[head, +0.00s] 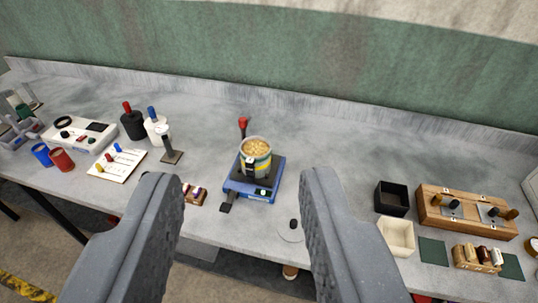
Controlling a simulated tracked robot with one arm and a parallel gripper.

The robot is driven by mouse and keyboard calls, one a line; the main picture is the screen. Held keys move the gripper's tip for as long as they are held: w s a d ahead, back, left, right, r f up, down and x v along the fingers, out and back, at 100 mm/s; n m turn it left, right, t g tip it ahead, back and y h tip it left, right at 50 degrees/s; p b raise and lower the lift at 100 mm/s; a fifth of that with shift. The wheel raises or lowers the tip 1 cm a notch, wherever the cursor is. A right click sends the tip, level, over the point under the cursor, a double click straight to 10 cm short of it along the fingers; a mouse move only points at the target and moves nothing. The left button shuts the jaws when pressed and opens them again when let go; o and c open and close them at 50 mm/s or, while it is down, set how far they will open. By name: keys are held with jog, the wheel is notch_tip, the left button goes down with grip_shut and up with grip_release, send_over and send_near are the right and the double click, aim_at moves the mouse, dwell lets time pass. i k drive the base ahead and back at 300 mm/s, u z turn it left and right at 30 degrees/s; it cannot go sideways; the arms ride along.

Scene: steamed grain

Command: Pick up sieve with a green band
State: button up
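My gripper (236,182) is open and empty, with its two grey fingers in the foreground. Between and beyond the fingertips, a pot (263,169) full of grain stands on a blue burner (262,192). The pot has a pale yellow-green band and a dark clip on its front. At the far left edge, a grey rack (22,128) holds small cups, one of them with a dark green part (24,111). It is too small to tell whether this is the sieve with a green band. No other clear sieve shows. The gripper touches none of these.
At left stand a white control box (78,134), blue (41,154) and red (62,160) cups, a peg board (116,164) and black (132,124) and white (155,128) bottles. At right are black (391,199) and cream (397,236) bins and a wooden box (466,213). The back of the bench is clear.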

aim_at(254, 150)
jog(key=z, duration=0.05)
jog(key=i, duration=1)
jog(key=u, duration=0.05)
